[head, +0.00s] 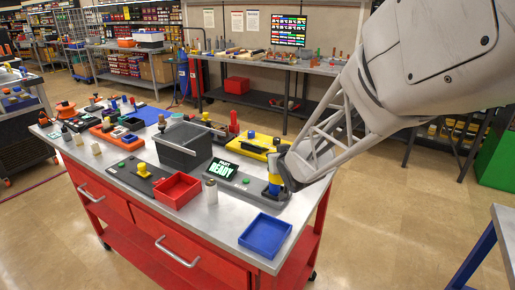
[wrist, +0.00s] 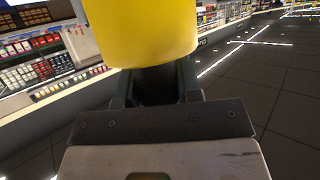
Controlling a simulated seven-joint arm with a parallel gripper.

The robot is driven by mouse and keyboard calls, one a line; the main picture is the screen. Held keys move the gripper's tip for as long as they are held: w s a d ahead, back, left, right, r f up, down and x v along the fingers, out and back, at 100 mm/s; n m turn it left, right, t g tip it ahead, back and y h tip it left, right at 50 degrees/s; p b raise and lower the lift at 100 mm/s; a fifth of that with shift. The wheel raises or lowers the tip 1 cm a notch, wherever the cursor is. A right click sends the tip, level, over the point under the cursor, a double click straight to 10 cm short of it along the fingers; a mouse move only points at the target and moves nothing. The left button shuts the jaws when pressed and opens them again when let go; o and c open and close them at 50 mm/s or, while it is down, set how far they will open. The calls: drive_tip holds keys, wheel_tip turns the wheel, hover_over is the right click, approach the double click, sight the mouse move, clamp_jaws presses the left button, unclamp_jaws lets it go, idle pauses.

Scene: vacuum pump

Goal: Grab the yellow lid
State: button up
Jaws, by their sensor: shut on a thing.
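The yellow lid (head: 274,178) is at the right end of the grey station with the "READY" screen. A blue part (head: 274,189) shows just below it. In the wrist view the yellow lid (wrist: 140,30) fills the top middle as a smooth round yellow body. My gripper (head: 284,174) reaches in from the right, low over the bench, right at the lid. In the wrist view the fingers (wrist: 155,85) stand on both sides below the yellow body and are shut on it. The fingertips' contact is partly hidden by the lid.
The station (head: 238,181) lies along the bench's front right. A blue tray (head: 265,235), a red bin (head: 177,190) and a small white-grey bottle (head: 211,192) stand nearby. A yellow station (head: 251,146) is close behind, with a grey bin (head: 185,145) to the left.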

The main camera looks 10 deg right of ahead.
drive_tip(key=s+a+r, duration=0.1)
drive_tip(key=s, duration=1)
drive_tip(key=shift+s, duration=0.35)
drive_tip(key=shift+r, duration=0.1)
drive_tip(key=shift+a, duration=0.15)
